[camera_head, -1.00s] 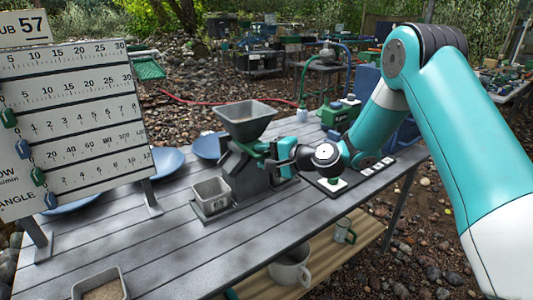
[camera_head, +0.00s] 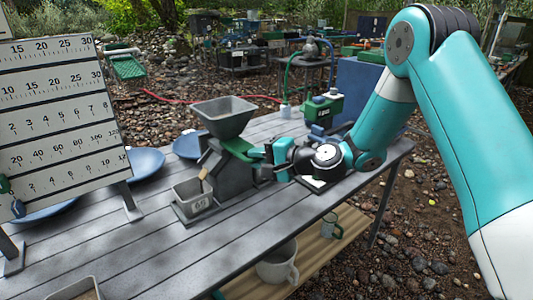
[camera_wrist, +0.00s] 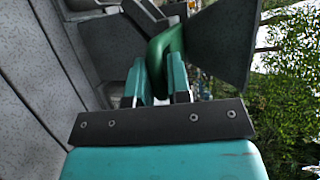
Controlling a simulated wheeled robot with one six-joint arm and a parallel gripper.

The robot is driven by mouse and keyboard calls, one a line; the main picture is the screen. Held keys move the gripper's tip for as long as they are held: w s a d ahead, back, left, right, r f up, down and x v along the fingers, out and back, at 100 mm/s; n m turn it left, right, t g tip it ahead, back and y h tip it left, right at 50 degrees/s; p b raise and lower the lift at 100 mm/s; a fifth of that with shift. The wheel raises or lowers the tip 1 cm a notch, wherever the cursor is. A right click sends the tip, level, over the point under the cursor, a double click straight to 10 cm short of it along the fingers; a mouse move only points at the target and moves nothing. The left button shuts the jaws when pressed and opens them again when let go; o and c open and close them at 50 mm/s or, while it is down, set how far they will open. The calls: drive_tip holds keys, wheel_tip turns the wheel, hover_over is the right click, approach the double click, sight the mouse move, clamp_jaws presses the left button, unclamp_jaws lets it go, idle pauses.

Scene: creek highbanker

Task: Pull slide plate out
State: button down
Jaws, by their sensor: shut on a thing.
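A grey hopper (camera_head: 224,114) on a dark stand holds the green slide plate (camera_head: 237,149), which shows below the hopper's funnel. In the wrist view the plate's curved green handle (camera_wrist: 167,50) lies between my fingers. My gripper (camera_head: 258,153) is shut on this handle, just right of the stand. The gripper also shows in the wrist view (camera_wrist: 163,80). A small grey box (camera_head: 192,198) stands at the foot of the stand. A brownish streak (camera_head: 204,179) shows just above it.
A white scale board (camera_head: 62,125) stands at the left, with blue plates (camera_head: 146,162) behind it. A green device (camera_head: 324,107) stands at the table's far end. Mugs (camera_head: 278,264) sit on the lower shelf.

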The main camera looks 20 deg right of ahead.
drive_tip(key=c, duration=1.2)
unclamp_jaws()
drive_tip(key=shift+s+a+f, duration=0.1)
drive_tip(key=shift+s+f, duration=0.1)
drive_tip(key=shift+f, duration=0.05)
drive_tip(key=shift+o, duration=0.3)
drive_tip(key=shift+r, duration=0.1)
drive_tip(key=b+v, duration=0.1)
drive_tip(key=v, duration=1.6)
drive_tip(key=shift+d+b, duration=0.25)
drive_tip(key=shift+b, duration=0.15)
drive_tip(key=shift+r, duration=0.15)
